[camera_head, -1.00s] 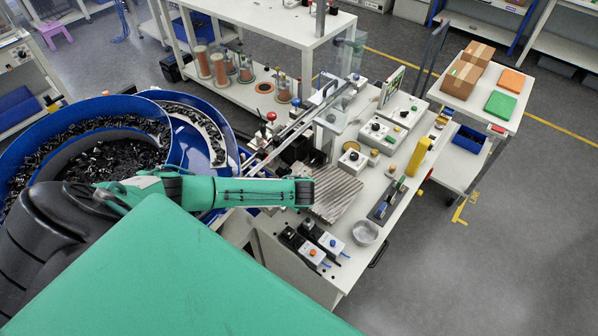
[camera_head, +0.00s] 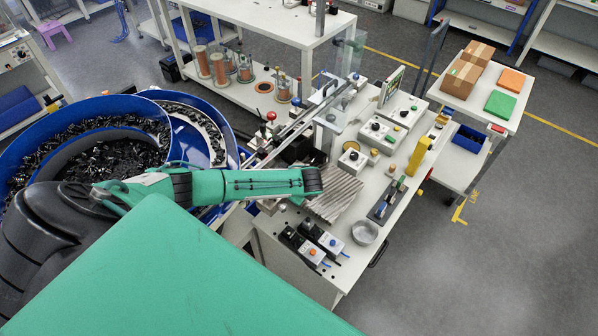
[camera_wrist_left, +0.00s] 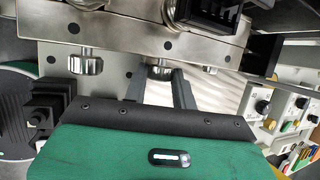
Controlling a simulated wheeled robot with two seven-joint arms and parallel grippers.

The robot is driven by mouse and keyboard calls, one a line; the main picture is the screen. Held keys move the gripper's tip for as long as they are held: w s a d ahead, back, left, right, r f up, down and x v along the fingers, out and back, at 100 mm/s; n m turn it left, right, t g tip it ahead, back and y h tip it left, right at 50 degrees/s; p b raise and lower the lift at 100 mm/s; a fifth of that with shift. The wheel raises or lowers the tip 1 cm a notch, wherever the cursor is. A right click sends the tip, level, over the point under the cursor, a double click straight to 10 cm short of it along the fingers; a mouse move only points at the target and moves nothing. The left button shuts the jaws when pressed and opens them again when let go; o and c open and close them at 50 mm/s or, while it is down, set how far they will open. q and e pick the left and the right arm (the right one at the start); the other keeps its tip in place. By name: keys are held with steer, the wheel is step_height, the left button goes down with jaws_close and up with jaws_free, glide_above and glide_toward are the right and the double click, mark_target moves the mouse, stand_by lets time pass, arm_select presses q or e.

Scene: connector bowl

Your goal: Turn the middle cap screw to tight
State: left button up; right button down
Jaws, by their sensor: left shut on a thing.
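In the left wrist view, several silver knurled cap screws show along the lower side of a metal rail (camera_wrist_left: 140,32). The left one (camera_wrist_left: 86,66) is clear of my fingers. The middle cap screw (camera_wrist_left: 160,72) sits between the two dark fingers of my left gripper (camera_wrist_left: 160,78), which is shut on it. Another cap screw (camera_wrist_left: 209,69) shows to the right, partly hidden by the rail. In the head view my left arm's wrist hides the gripper and the screws. My right gripper is in neither view.
The blue bowl feeder (camera_head: 62,120) full of dark parts is at the left. A ridged metal plate (camera_head: 335,195) lies beside my wrist on the bench. Control boxes (camera_head: 355,158) and a grey round dish (camera_head: 365,232) stand to the right. A black block (camera_wrist_left: 44,108) is close to the gripper's left.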

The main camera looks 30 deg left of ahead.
arm_select(q)
steer(key=g, duration=0.2)
steer(key=shift+w+m+g, duration=0.3)
steer(key=shift+w+g, duration=0.05)
steer(key=shift+g, duration=0.05)
steer(key=shift+w+f+g+b, duration=0.1)
steer(key=shift+w+g+b, duration=0.05)
steer(key=shift+g+b, duration=0.6)
steer(key=shift+w+d+f+m+g+y+b, duration=0.1)
steer(key=shift+m+g+y+b, duration=0.1)
steer(key=shift+g+b, duration=0.35)
steer(key=shift+w+m+g+y+b, duration=0.1)
steer(key=shift+m+g+b, duration=0.1)
steer(key=shift+g+b, duration=1.2)
steer(key=shift+b, duration=0.1)
steer(key=o, duration=1)
